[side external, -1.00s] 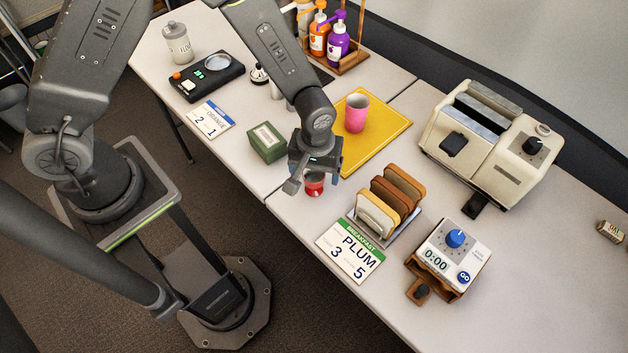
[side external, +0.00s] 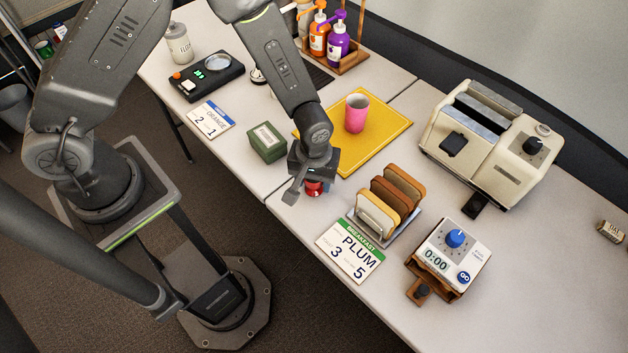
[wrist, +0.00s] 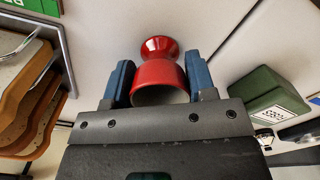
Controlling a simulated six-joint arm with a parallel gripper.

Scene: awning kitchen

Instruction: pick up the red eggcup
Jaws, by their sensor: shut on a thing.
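The red eggcup (wrist: 158,72) is between the two blue fingers of my gripper (wrist: 159,82) in the wrist view. Its flared foot points away from the gripper and its pale hollow side faces the palm. In the side view only a part of the red eggcup (side external: 314,188) shows below my gripper (side external: 312,182). The gripper is shut on it. I cannot tell from these views whether the eggcup touches the table.
A toast rack (side external: 386,204) with bread slices and a PLUM card (side external: 350,252) stand close at the right. A green box (side external: 267,143) is at the left. A yellow board (side external: 385,135) with a pink cup (side external: 356,113) lies behind.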

